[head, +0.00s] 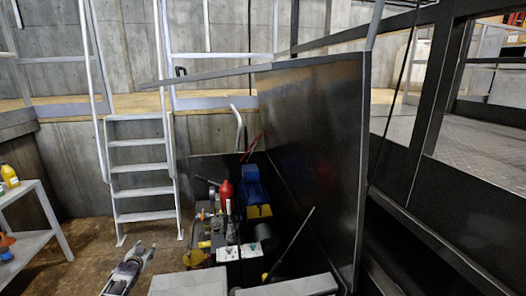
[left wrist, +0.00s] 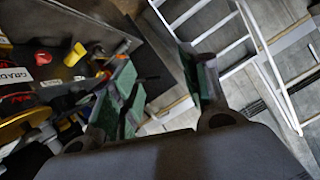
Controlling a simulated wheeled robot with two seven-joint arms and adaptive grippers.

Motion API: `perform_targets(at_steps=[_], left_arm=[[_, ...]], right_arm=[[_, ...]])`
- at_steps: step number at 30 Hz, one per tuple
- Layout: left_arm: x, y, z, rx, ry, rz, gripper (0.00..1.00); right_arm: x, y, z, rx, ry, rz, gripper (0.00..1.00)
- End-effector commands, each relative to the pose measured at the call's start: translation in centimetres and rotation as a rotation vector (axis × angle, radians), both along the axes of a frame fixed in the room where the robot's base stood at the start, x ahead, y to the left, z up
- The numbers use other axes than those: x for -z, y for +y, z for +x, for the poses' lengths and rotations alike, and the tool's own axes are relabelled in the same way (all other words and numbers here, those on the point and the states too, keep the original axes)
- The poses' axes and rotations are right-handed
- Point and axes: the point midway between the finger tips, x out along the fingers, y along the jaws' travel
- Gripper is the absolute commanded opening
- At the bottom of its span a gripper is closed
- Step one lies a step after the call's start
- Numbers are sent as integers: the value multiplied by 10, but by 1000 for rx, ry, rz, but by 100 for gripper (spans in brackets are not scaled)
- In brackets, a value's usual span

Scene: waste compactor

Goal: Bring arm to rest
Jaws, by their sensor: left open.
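My left gripper (head: 143,253) reaches up from the bottom of the head view, over the brown floor and left of the cluttered equipment. Its fingers point up and away, toward the foot of the ladder. In the left wrist view the two green-padded fingers of the left gripper (left wrist: 158,72) stand well apart, with nothing between them. It is open and empty. My right gripper is in neither view.
A grey metal ladder (head: 138,166) stands behind the left gripper. Right of it are a red bottle (head: 226,190), a blue and yellow item (head: 254,190) and a large dark panel (head: 318,150). A side table (head: 30,190) stands at far left. Floor between is clear.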

Motion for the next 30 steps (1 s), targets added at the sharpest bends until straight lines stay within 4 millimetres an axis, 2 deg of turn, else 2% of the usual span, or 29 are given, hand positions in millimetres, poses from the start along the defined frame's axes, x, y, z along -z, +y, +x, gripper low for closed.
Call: perform_targets(at_steps=[1, 3, 8, 15, 24, 30], left_arm=[[25, -6, -12, 4, 33, -7, 45], [52, -13, -28, 9, 70, -13, 45], [113, -28, -67, 17, 156, -28, 45], [198, -51, -135, 29, 283, -50, 45], [288, -81, -231, 42, 438, -79, 45], [339, -100, -300, 48, 539, -99, 45]], right_arm=[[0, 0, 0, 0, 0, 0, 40], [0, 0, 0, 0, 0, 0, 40], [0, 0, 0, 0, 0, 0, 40], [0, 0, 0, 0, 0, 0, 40], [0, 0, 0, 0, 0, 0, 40], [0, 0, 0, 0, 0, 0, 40]])
